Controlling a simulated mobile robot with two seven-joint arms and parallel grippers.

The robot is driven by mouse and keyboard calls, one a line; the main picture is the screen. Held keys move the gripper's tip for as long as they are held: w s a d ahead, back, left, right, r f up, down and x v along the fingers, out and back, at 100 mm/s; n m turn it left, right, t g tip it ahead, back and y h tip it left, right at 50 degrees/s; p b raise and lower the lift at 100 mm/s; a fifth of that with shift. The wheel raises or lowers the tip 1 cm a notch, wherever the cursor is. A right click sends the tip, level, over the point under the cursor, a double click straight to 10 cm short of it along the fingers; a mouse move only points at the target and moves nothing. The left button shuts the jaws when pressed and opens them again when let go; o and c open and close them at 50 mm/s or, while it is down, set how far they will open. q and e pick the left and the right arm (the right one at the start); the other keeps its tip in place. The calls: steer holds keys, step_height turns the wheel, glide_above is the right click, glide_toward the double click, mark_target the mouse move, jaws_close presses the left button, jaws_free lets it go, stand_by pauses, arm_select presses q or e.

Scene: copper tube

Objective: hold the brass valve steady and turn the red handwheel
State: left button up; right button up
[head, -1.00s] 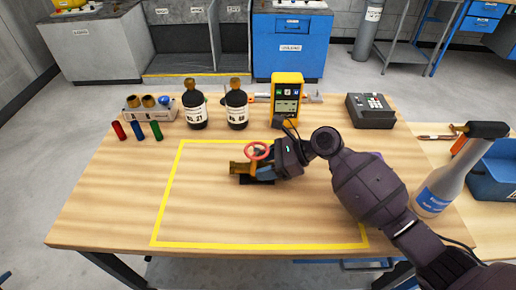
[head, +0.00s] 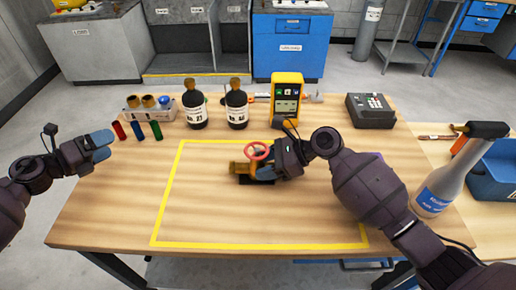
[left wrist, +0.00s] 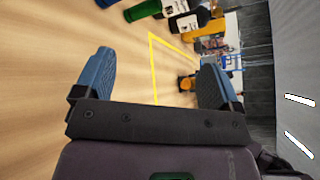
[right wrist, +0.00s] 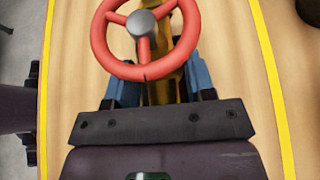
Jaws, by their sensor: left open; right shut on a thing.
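The brass valve (head: 240,168) lies on the table inside the yellow outline, with the red handwheel (head: 258,150) on its top. My right gripper (head: 266,172) is shut on the valve body from the right, below the handwheel. In the right wrist view the handwheel (right wrist: 144,25) shows large with its grey hub, and the blue fingers sit on either side of the brass body (right wrist: 168,85). My left gripper (head: 103,147) is open and empty at the table's left edge. Its two spread fingers (left wrist: 155,85) show in the left wrist view.
A spray bottle (head: 437,190) stands at the right. The outlined area left of the valve is clear.

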arm_select(q)
steer(key=w+d+r+m+g+h, duration=0.1)
steer(key=d+m+g+h, duration=0.15)
steer(key=d+m, duration=0.45)
steer(key=w+d+r+m+g+h, duration=0.15)
steer(key=d+m+g, duration=0.3)
steer(key=d, duration=0.45)
steer(key=m+g, duration=0.8)
steer(key=m, duration=0.4)
glide_toward(254, 149)
steer(key=x, duration=1.1)
steer(key=shift+c, duration=0.3)
steer(key=c, duration=0.9)
steer(key=shift+o, duration=0.2)
steer(key=shift+s+n+t, duration=0.1)
steer(key=shift+n+t, duration=0.15)
steer(key=shift+t, duration=0.35)
